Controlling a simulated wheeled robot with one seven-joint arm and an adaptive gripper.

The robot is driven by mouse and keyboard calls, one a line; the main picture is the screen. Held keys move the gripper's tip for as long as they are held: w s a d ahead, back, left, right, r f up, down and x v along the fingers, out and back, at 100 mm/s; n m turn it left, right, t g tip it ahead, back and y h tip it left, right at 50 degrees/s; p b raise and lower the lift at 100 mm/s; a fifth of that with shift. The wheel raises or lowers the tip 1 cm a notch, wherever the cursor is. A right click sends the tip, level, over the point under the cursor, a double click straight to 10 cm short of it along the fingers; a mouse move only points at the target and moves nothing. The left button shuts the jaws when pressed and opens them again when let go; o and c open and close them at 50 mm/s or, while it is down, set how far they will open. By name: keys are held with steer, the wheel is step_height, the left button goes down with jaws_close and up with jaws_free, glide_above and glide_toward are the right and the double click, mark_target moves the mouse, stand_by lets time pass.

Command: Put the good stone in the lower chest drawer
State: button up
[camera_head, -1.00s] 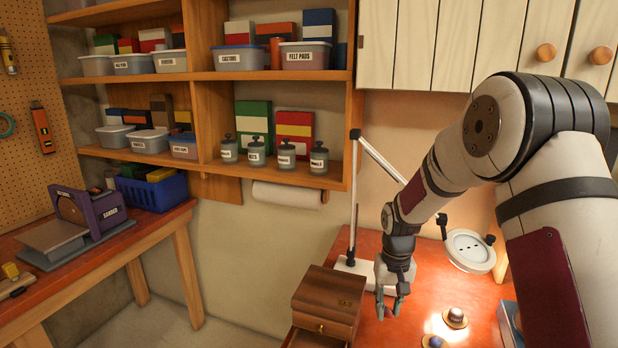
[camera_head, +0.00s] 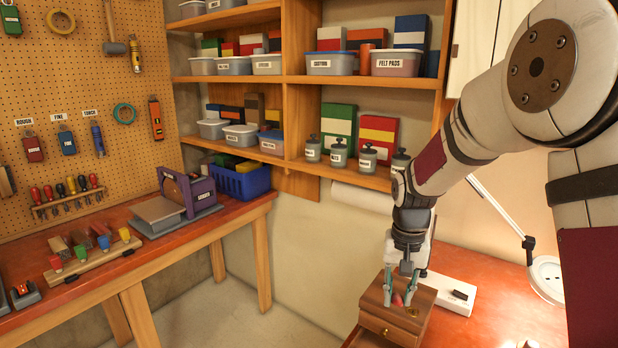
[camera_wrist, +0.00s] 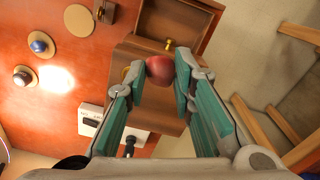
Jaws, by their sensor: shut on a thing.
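My gripper (camera_head: 403,287) is shut on a reddish round stone (camera_wrist: 160,70). The stone also shows between the fingertips in the head view (camera_head: 397,299). The fingers hold it over the brown wooden chest (camera_head: 425,297).
In the wrist view, a blue stone (camera_wrist: 40,43) and a dark greyish stone (camera_wrist: 24,76) sit on round stands on the red table, near an empty disc (camera_wrist: 79,20). Shelves hang behind my arm.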

steer(key=shift+f+b, duration=0.65)
steer(key=shift+f, duration=2.1)
steer(key=o, duration=1.1)
steer(key=shift+c, duration=0.2)
steer(key=shift+r, duration=0.1)
step_height(320, 180, up, 11)
steer(key=shift+r, duration=0.4)
